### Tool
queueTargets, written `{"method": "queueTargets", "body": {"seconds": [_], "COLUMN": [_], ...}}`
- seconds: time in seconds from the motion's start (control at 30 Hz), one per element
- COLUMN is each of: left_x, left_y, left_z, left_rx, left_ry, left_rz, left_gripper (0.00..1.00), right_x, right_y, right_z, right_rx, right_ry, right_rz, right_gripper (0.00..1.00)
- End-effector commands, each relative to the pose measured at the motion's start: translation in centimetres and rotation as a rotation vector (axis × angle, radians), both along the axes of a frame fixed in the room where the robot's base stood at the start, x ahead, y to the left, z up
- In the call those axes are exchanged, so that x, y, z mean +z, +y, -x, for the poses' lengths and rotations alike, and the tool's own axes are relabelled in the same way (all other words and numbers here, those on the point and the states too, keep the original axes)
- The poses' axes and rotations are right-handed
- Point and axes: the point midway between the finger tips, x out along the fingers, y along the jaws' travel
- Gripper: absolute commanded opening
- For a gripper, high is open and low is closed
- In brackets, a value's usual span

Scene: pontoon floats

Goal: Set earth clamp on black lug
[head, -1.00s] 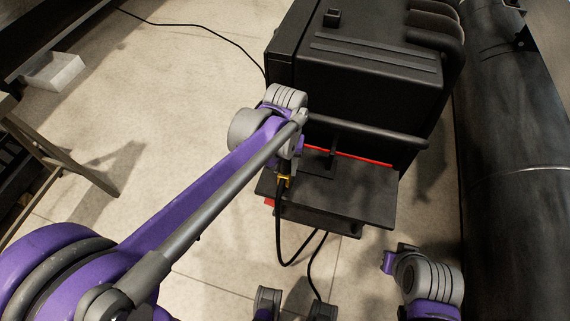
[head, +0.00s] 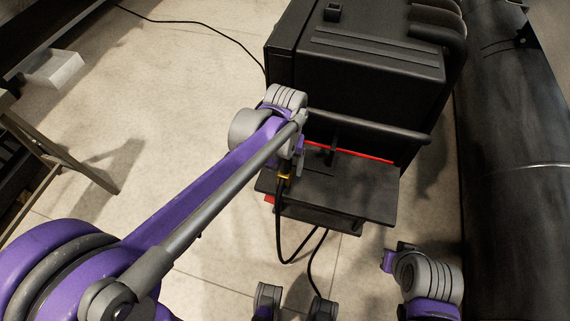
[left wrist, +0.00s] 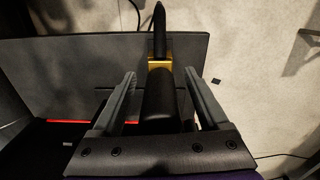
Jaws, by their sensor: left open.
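The earth clamp shows in the left wrist view as a black grip (left wrist: 158,100) with a brass-yellow piece (left wrist: 160,64) and a narrow black end beyond. In the head view its yellow part (head: 285,177) is at the near-left corner of a black shelf, with a black cable hanging below it. My left gripper (left wrist: 160,80) is open, with one finger on each side of the clamp and visible gaps between. It also shows in the head view (head: 293,168), partly covered by my wrist. I cannot pick out the black lug with certainty.
A black machine (head: 365,65) with a crossbar stands behind the shelf (head: 350,190). A large dark pipe (head: 515,130) runs along the right, with a small dark bracket (head: 525,38). A trestle (head: 60,150) and a pale box (head: 58,70) are at the left. Pale floor lies between.

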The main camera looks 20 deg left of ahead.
Motion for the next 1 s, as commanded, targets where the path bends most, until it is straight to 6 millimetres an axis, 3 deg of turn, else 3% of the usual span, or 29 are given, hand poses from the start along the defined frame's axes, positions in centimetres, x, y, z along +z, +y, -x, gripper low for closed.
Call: {"method": "queueTargets", "body": {"seconds": [0.23,0.5,0.7,1.0], "left_x": [1.6,7.0,9.9,10.8], "left_y": [0.0,0.0,0.0,0.0], "left_z": [0.0,0.0,0.0,0.0], "left_rx": [0.000,0.000,0.000,0.000], "left_ry": [0.000,0.000,0.000,0.000], "left_rz": [0.000,0.000,0.000,0.000], "left_gripper": [0.77,0.77,0.77,0.77], "right_x": [0.3,1.0,1.3,1.4], "right_y": [0.0,0.0,0.0,0.0], "right_z": [0.0,-0.1,-0.2,-0.2], "right_rx": [0.000,0.000,0.000,0.000], "right_ry": [-0.001,-0.003,-0.004,-0.004], "right_rz": [0.000,0.000,0.000,0.000], "right_gripper": [0.00,0.00,0.00,0.00]}}
